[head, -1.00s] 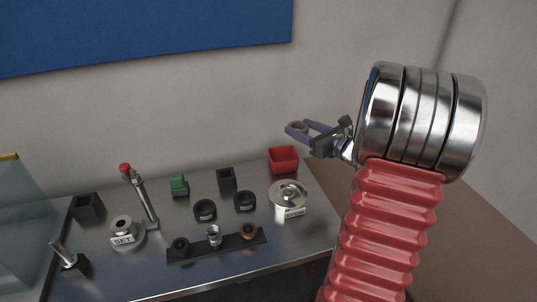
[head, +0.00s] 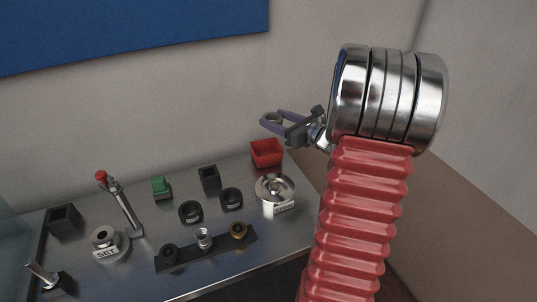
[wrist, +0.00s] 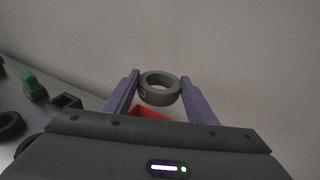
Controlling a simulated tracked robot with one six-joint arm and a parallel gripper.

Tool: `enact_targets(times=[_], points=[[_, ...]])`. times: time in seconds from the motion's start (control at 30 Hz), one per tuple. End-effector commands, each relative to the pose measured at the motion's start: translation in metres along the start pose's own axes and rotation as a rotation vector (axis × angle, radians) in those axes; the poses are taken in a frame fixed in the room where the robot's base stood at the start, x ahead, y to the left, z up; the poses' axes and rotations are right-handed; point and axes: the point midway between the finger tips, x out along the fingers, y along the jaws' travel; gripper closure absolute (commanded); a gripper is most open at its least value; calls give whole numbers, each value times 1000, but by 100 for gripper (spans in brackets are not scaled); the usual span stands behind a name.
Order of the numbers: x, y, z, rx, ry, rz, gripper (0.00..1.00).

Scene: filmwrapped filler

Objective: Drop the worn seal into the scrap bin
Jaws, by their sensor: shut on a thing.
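My gripper (head: 273,119) is in the air above the back right of the bench, with its purple fingers shut on a grey ring, the worn seal (wrist: 160,88). In the wrist view the seal sits between the two fingertips (wrist: 160,90). The red square scrap bin (head: 267,153) stands on the bench's back right corner, a little below my gripper in the head view. In the wrist view part of its red rim (wrist: 150,113) shows below the seal; the rest is hidden by my gripper.
A round metal dish with a label (head: 275,188) stands in front of the bin. Two black rings (head: 191,211), a black square holder (head: 209,177) and a green block (head: 161,188) are to the left. A dark strip with several fittings (head: 205,247) lies in front.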

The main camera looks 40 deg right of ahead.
Motion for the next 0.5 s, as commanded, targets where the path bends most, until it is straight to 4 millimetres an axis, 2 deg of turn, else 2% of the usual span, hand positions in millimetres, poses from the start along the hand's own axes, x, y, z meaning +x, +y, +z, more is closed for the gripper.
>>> enact_targets(times=[0.3, 0.5], points=[[5, 1, -33, 3, 1, 2, 70], [7, 1, -44, 1, 0, 1, 70]])
